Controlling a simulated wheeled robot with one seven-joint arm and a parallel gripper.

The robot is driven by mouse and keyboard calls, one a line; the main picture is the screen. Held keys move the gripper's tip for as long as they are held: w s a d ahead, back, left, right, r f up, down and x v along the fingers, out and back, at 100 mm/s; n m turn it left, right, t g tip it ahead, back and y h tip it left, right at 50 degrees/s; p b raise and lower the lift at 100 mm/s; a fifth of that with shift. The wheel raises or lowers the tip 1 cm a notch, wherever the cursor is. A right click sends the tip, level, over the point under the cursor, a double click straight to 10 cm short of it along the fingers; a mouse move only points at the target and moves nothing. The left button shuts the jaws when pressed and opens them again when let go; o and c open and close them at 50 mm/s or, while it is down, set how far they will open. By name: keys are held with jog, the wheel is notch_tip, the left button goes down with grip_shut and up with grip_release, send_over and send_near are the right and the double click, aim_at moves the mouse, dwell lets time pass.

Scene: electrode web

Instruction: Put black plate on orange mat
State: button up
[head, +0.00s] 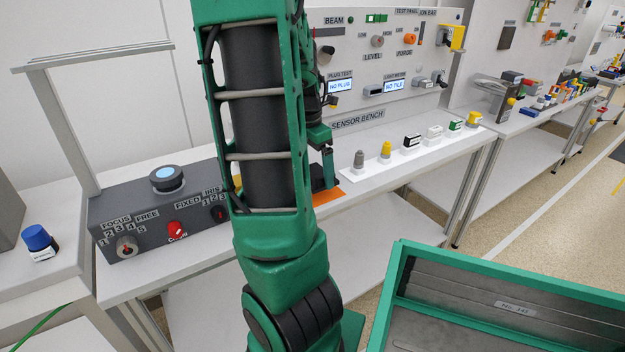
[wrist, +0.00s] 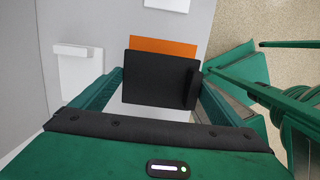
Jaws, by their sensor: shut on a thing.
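The black plate (wrist: 157,80) is between the two green fingers of my gripper (wrist: 161,77) in the wrist view, with a raised black block along its right side. My gripper is shut on it. The orange mat (wrist: 163,46) shows as a strip beyond the plate's far edge; the rest of it is hidden under the plate in this view. In the head view the orange mat (head: 327,197) lies on the bench, partly hidden by my arm, with a green finger and the dark plate (head: 318,184) just above or on it. I cannot tell whether the plate touches the mat.
A grey control box (head: 165,212) with knobs stands left of my arm. Several small connectors stand on a white strip (head: 400,157) right of the mat. The sensor panel (head: 385,60) rises behind. A green-rimmed bin (head: 480,270) is at front right.

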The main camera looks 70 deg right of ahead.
jog(key=shift+f, duration=2)
jog(key=shift+f, duration=0.1)
jog(key=o, duration=0.9)
jog(key=shift+o, duration=0.2)
